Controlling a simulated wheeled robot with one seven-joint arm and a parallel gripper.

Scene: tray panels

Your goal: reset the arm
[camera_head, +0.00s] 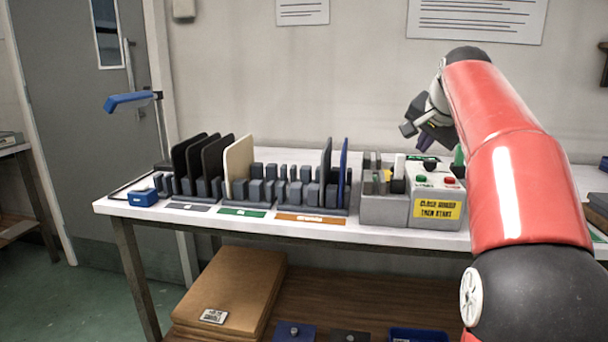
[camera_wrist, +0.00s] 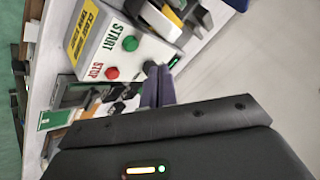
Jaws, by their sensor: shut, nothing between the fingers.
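My arm (camera_head: 500,140) is red and black and reaches in from the right in the head view. My gripper (camera_head: 427,140) hangs in the air above the grey control box (camera_head: 423,213), apart from it. In the wrist view the fingertips of my gripper (camera_wrist: 157,72) are together with nothing between them. The control box has a yellow label (camera_head: 437,209), a green button (camera_head: 421,179) and a red button (camera_head: 449,180). In the wrist view these are the START button (camera_wrist: 130,43) and the STOP button (camera_wrist: 112,73). My forearm hides the table behind it.
Slotted racks (camera_head: 262,192) on the white table (camera_head: 130,207) hold dark panels (camera_head: 188,158), a cream panel (camera_head: 238,160) and a blue panel (camera_head: 343,165). A small blue block (camera_head: 143,198) sits at the left. Brown boards (camera_head: 232,290) lie on the lower shelf.

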